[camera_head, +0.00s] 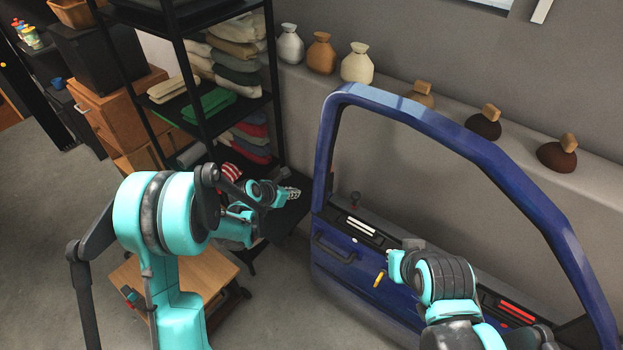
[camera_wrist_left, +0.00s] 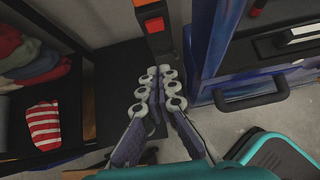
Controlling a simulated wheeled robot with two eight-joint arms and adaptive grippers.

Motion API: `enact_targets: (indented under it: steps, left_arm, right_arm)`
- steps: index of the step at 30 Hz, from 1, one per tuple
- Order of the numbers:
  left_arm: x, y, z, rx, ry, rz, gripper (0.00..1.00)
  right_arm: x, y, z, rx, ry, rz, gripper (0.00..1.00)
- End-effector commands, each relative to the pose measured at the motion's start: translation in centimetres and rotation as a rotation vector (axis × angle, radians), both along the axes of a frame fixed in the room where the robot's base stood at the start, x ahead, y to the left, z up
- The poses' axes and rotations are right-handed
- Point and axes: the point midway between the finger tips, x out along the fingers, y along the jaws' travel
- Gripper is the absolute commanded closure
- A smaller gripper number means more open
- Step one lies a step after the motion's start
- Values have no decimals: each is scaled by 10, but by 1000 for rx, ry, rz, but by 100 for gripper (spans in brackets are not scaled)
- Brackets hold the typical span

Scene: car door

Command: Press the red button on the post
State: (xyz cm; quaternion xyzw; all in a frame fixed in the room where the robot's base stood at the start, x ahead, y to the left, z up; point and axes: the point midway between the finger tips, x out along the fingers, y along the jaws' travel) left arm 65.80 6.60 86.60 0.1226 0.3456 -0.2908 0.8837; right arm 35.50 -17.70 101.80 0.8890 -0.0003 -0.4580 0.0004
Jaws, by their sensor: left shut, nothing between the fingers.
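The red button (camera_wrist_left: 155,24) shows in the left wrist view on the face of a dark upright post (camera_wrist_left: 160,47), straight ahead of my left gripper (camera_wrist_left: 160,84). The left fingers are shut with nothing between them. Their tips look apart from the button, below it in this picture. In the head view my left gripper (camera_head: 293,193) points right, between the shelf and the blue car door. I cannot make out the post or button there. My right arm is in front of the door; its fingers cannot be made out.
The blue car door (camera_head: 322,165) stands close right of my left gripper; its handle (camera_wrist_left: 250,98) shows in the wrist view. A black shelf (camera_head: 275,90) with folded cloths is on the left. A wooden stool (camera_head: 205,275) stands below my left arm.

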Motion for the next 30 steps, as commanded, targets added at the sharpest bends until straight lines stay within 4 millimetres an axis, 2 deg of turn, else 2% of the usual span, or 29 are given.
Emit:
enact_targets:
  steps: [12,16,30]
  left_arm:
    - [2,-1,-3,-16,8,14,100]
    - [7,-5,-10,-16,9,13,100]
    - [62,-45,-75,-15,9,12,100]
  right_arm:
    - [0,0,0,0,0,0,100]
    - [0,0,-4,0,0,0,100]
    - [0,0,-34,0,0,0,100]
